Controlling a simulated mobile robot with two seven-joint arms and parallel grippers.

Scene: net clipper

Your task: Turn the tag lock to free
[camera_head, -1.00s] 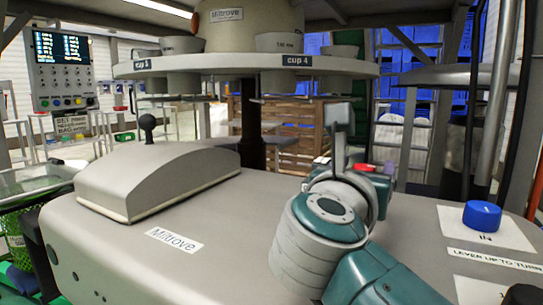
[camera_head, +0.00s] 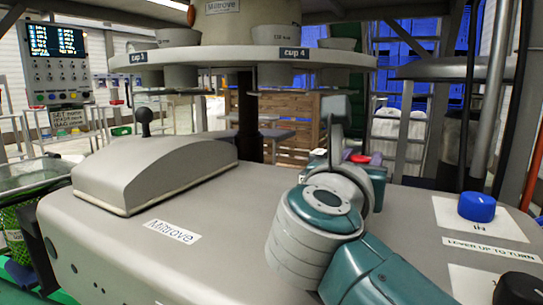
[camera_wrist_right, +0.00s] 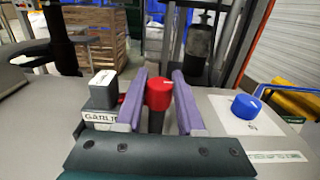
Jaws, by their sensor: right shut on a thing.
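A red knob (camera_wrist_right: 157,94) with a white mark on its top stands on a dark stem in the right wrist view. My right gripper (camera_wrist_right: 159,84) has its two purple fingers on either side of the knob, shut on it. In the head view a bit of the red knob (camera_head: 360,158) shows past my right wrist, with a purple finger (camera_head: 376,158) beside it; the rest is hidden by my arm. I cannot read a label naming the red knob. My left gripper is not in view.
A grey block with a white top (camera_wrist_right: 103,90) and a GARLIC label stands just left of the fingers. A blue knob (camera_head: 477,207) marked IN is to the right. A black knob (camera_head: 518,289) is at the right front. The round cup shelf (camera_head: 222,59) hangs behind.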

